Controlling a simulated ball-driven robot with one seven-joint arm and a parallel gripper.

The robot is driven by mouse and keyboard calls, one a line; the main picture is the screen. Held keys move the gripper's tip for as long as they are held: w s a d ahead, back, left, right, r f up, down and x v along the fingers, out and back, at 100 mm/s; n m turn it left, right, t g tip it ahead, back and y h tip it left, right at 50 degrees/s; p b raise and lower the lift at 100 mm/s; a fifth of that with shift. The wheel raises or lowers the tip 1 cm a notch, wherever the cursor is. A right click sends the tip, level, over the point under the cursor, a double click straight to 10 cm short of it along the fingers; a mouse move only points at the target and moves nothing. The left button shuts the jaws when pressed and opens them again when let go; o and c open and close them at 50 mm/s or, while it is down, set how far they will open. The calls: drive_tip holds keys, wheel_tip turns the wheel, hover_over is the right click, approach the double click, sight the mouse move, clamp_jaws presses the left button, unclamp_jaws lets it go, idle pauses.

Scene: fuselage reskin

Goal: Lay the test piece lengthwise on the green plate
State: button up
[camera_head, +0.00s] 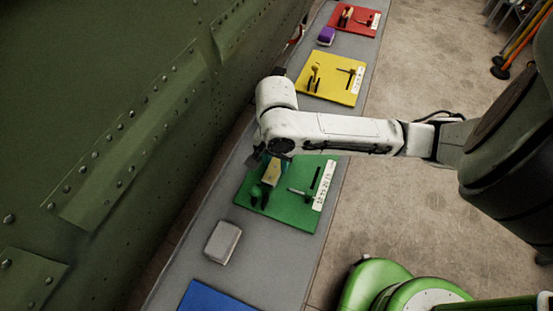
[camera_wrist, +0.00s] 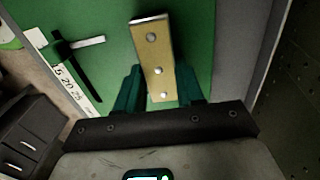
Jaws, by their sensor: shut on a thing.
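The test piece (camera_wrist: 152,52) is a narrow brass-coloured strip with a row of 3 rivets. In the wrist view it runs up from between the two dark teal fingers of my gripper (camera_wrist: 160,84), which is shut on its near end. In the head view the strip (camera_head: 272,173) shows below my wrist, over the upper left part of the green plate (camera_head: 287,213). The green plate also fills much of the wrist view (camera_wrist: 195,32). I cannot tell whether the strip touches the plate. My wrist partly hides the gripper in the head view.
The green plate carries a green-handled tool (camera_head: 257,196), a hammer-like tool (camera_head: 300,192) and a white numbered strip (camera_head: 325,185). A grey block (camera_head: 222,242) lies nearer on the grey bench. A yellow plate (camera_head: 333,80) lies farther back. The riveted fuselage wall (camera_head: 110,120) rises at left.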

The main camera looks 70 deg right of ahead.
sight(276, 164)
drive_tip(key=shift+f, duration=0.2)
drive_tip(key=o, duration=1)
drive_tip(key=shift+o, duration=0.2)
drive_tip(key=shift+r, duration=0.15)
wheel_tip(276, 164, up, 12)
drive_tip(key=p, duration=0.2)
